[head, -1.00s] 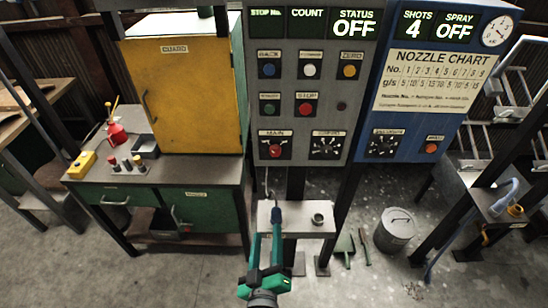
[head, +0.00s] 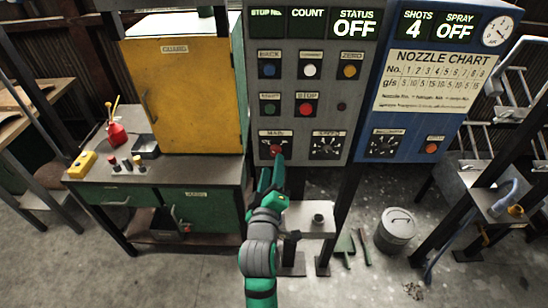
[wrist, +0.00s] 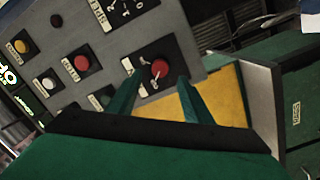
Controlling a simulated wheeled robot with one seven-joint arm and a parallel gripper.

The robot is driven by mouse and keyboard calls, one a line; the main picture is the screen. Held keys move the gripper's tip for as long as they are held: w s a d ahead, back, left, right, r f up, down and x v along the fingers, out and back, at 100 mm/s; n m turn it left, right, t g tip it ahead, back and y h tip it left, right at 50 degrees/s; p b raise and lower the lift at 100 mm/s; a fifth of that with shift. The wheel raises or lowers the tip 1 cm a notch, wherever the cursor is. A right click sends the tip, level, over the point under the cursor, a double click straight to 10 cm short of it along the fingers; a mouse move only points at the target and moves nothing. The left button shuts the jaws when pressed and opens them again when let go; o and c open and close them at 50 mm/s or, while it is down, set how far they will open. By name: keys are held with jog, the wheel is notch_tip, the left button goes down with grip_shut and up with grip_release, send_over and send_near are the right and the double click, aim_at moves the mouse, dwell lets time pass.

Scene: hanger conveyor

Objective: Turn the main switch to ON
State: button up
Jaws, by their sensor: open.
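The main switch is a red rotary knob (head: 276,149) on a black plate labelled MAIN, low on the left of the grey control panel (head: 343,95). The status display (head: 355,29) at the panel's top reads OFF. My gripper (head: 276,163) is just below and in front of the knob in the head view and partly overlaps its lower edge. In the wrist view my gripper (wrist: 157,82) is open and empty, its fingers on either side of the red knob (wrist: 160,68). I cannot tell whether they touch it.
A black dial (head: 327,146) sits right of the switch. A red stop button (head: 305,109) and other buttons are above. A small grey shelf (head: 308,232) stands below the panel. A yellow cabinet (head: 190,95) is at left, a blue nozzle panel (head: 400,125) at right.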

aim_at(275, 153)
jog(key=shift+w+d, duration=0.15)
jog(key=shift+w, duration=1.1)
jog(key=shift+w+d, duration=0.1)
jog(key=shift+w, duration=1.15)
jog(key=shift+c, duration=0.7)
jog(key=c, duration=0.9)
